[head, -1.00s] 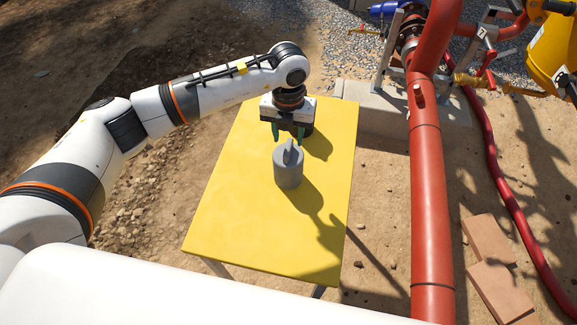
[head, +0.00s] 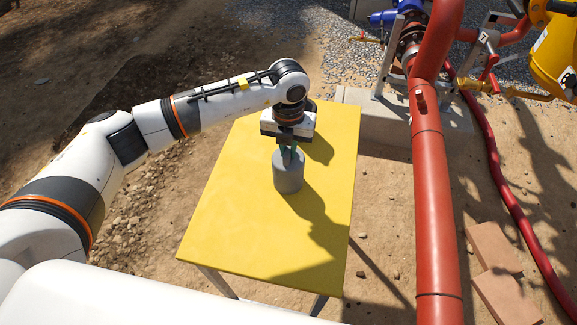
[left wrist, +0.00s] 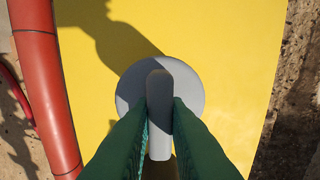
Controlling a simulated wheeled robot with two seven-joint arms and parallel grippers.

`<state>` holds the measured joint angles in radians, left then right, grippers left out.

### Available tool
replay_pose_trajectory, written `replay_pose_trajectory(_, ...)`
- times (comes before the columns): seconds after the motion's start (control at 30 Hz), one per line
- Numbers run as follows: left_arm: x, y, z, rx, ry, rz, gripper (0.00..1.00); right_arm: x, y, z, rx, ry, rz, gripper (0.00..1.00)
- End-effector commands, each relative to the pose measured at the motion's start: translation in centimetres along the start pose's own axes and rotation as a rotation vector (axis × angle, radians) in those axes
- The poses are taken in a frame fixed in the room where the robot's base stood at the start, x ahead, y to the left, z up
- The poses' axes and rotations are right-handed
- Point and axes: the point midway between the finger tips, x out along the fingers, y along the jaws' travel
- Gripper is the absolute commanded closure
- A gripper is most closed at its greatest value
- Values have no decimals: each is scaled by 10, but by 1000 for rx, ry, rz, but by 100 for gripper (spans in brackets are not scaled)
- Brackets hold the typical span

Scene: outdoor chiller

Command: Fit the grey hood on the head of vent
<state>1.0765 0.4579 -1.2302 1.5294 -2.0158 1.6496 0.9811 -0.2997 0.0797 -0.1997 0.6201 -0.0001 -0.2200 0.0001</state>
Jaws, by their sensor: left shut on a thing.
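The grey hood (head: 288,175) is a short cylinder with an upright fin-like handle on top. It stands upright on the yellow table (head: 225,215). My left gripper (head: 287,153) is above it, with its green fingers shut on the handle. In the left wrist view the hood's round top (left wrist: 190,88) shows, and the two fingers (left wrist: 160,118) press on both sides of the raised handle. I cannot make out the vent's head for certain in these views. My right gripper is not in view.
A thick red pipe (head: 428,190) runs upright just right of the table. A concrete block (head: 370,118) lies behind the table's far right corner. Bricks (head: 493,250) and a red hose (head: 505,185) lie on the ground at right. The table's front half is clear.

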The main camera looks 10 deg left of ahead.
Motion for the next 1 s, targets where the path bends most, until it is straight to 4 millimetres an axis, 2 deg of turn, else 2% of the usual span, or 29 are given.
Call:
replay_pose_trajectory(0.27, -5, 0, 0, 0, 1, 0, 100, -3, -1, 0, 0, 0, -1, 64)
replay_pose_trajectory(0.8, -58, 0, 0, 0, 2, 0, 100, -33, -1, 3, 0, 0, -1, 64)
replay_pose_trajectory(1.0, -71, 0, 0, 0, 0, 0, 100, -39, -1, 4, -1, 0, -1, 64)
